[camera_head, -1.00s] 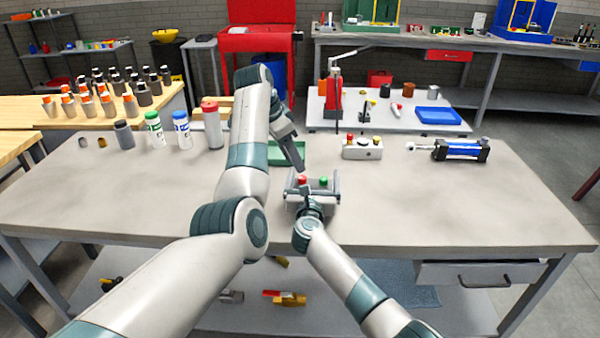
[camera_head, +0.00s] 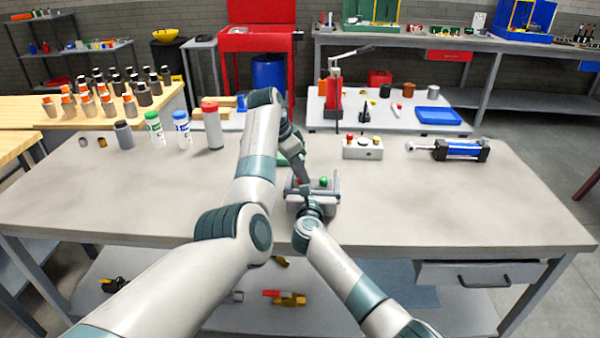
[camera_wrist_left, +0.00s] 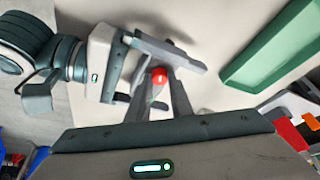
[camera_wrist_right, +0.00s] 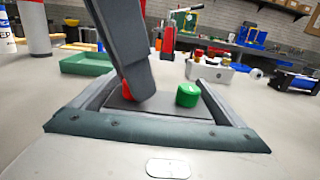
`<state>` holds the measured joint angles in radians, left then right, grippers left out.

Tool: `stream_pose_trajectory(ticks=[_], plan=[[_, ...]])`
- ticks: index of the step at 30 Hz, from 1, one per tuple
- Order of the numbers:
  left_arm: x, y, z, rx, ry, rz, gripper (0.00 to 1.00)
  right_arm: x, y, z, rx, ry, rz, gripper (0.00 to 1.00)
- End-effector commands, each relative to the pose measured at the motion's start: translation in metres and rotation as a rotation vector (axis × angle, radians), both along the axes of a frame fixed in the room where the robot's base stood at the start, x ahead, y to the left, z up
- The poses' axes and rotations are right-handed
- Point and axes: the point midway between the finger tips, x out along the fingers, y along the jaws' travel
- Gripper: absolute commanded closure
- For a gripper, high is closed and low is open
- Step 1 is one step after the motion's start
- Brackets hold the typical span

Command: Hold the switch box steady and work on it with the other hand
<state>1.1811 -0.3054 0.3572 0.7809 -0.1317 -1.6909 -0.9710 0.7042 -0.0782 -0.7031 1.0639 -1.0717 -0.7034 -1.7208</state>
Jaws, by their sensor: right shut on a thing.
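The switch box (camera_head: 328,198) is a small grey box near the front middle of the bench. Its green button (camera_head: 323,182) shows clearly; its red button (camera_wrist_left: 159,75) is partly hidden behind my left gripper in the head view. My right gripper (camera_wrist_right: 158,103) is shut on the box, with one finger along each side. My left gripper (camera_wrist_left: 160,82) points down at the red button from above. A narrow gap shows between its fingers, with the red button at their tips. Whether the fingers touch the button cannot be told.
A green tray (camera_wrist_right: 88,64) lies just behind the box, mostly hidden by my left arm in the head view. A control box with knobs (camera_head: 362,150) and a blue cylinder (camera_head: 461,149) stand behind right. Bottles (camera_head: 183,130) stand behind left. The bench's right front is clear.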

Motion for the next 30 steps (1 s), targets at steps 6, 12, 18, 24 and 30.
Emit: stream_pose_trajectory(ticks=[6, 12, 18, 24, 30], plan=[[0.0002, 0.0003, 0.0001, 0.001, -0.001, 0.005, 1.0, -0.0001, -0.0001, -0.0005, 0.0, 0.001, 0.0, 0.47], [0.0002, 0.0005, 0.0, 0.001, 0.0, 0.042, 1.0, -0.0001, -0.0001, -0.0005, 0.0, 0.001, 0.0, 0.47], [-0.0006, 0.0001, -0.0004, 0.002, -0.002, 0.132, 1.0, -0.0002, -0.0001, -0.0005, 0.0, 0.001, 0.0, 0.47], [-0.0015, -0.0011, -0.0001, 0.003, -0.003, 0.278, 1.0, -0.0002, -0.0001, -0.0005, 0.0, 0.001, 0.0, 0.47], [-0.0023, -0.0019, 0.0001, 0.002, -0.003, 0.462, 1.0, -0.0002, -0.0002, -0.0006, 0.0, 0.001, 0.0, 0.47]])
